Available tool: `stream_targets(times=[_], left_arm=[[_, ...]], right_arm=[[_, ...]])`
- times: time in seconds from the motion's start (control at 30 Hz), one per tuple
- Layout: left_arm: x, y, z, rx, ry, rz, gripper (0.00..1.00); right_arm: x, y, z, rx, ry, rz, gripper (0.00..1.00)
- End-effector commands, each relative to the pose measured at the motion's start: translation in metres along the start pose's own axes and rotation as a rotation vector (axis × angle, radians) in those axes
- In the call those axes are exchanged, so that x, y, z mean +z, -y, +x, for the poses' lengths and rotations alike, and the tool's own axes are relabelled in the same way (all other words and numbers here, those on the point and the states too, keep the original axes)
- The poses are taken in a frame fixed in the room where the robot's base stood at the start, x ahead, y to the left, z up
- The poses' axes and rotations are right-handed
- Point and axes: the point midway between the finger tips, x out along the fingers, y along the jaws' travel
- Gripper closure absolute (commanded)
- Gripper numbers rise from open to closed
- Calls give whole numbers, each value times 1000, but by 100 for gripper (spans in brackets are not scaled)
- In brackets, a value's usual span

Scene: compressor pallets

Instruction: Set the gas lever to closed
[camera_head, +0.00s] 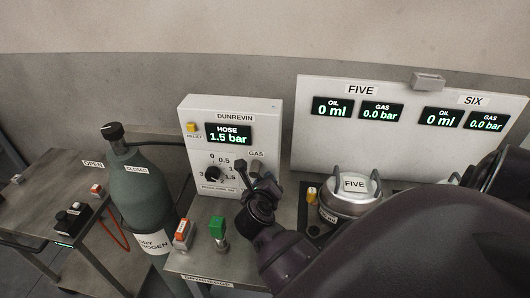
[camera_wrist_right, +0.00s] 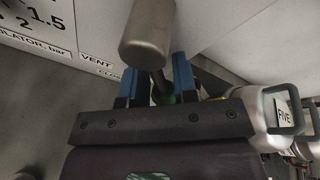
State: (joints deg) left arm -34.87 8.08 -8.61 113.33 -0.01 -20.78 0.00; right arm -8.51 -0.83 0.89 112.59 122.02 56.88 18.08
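The gas lever has a grey metal hub (camera_head: 256,168) under the GAS label on the white DUNREVIN panel (camera_head: 265,113). In the right wrist view the hub (camera_wrist_right: 148,35) is large and close, with a dark rod (camera_wrist_right: 157,82) running from it between my blue fingers. My right gripper (camera_head: 250,180) is in front of the panel at the lever. Its fingers stand apart around the rod, and a gap shows beside it. I cannot tell whether a finger touches it. The lever's end is partly hidden. My left gripper is in neither view.
The hose display (camera_head: 229,134) reads 1.5 bar, above a black regulator knob (camera_head: 213,174). A dark green gas bottle (camera_head: 140,185) stands left. A green fitting (camera_head: 217,228) and an orange-topped block (camera_head: 183,234) are on the bench. Compressor FIVE (camera_head: 352,198) sits right, near my arm.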

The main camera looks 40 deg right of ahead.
Motion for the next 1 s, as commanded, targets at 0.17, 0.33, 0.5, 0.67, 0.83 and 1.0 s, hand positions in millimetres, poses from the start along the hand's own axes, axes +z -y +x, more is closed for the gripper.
stream_targets(times=[0.17,0.33,0.5,0.67,0.83,1.0], left_arm=[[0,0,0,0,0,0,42],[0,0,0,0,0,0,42],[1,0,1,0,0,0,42],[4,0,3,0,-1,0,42],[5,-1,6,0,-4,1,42],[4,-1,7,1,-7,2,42]], right_arm=[[-1,0,0,0,-3,-1,100],[-4,-1,0,1,-9,-3,100],[-6,-4,1,14,-4,49,100],[-7,-14,2,56,26,221,100],[-4,-22,3,94,60,389,100],[-2,-24,4,112,75,467,100]])
